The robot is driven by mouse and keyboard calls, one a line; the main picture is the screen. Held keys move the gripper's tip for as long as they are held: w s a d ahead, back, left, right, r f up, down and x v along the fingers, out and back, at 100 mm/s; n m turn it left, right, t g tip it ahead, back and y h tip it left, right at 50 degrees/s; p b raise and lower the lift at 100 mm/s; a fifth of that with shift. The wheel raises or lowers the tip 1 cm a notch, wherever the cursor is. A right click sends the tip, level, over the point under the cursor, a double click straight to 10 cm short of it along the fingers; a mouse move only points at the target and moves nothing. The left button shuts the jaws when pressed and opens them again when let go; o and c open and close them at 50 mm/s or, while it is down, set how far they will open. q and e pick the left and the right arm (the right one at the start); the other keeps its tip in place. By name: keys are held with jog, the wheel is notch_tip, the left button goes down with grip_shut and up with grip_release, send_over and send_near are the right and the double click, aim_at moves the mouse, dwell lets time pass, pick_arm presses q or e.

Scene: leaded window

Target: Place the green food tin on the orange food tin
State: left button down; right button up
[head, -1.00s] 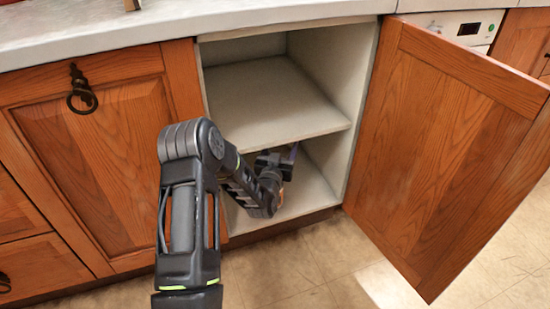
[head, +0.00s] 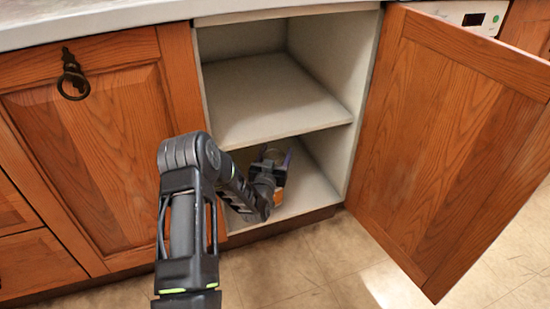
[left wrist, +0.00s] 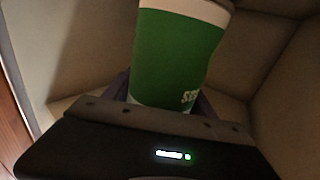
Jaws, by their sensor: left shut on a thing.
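The green food tin (left wrist: 175,55) fills the upper middle of the left wrist view, with a pale rim at its top. My left gripper (head: 278,157) is inside the lower compartment of the open cabinet and is shut on the green tin. In the head view the held tin is too small and dark to make out clearly. I cannot tell whether the tins touch. My right gripper is out of view.
The cabinet's middle shelf (head: 270,105) is empty and lies just above my left wrist. The open cabinet door (head: 440,150) stands to the right. The cabinet's right wall (head: 345,75) is close to the gripper. A closed door (head: 95,160) is at the left.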

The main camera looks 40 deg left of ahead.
pick_arm(q)
jog(key=shift+w+a+f, duration=0.1)
jog(key=shift+a+f, duration=0.15)
jog(key=shift+r, duration=0.15)
jog(key=shift+c, duration=1.4)
grip_release()
jog(key=shift+f, duration=0.2)
jog(key=shift+r, duration=0.15)
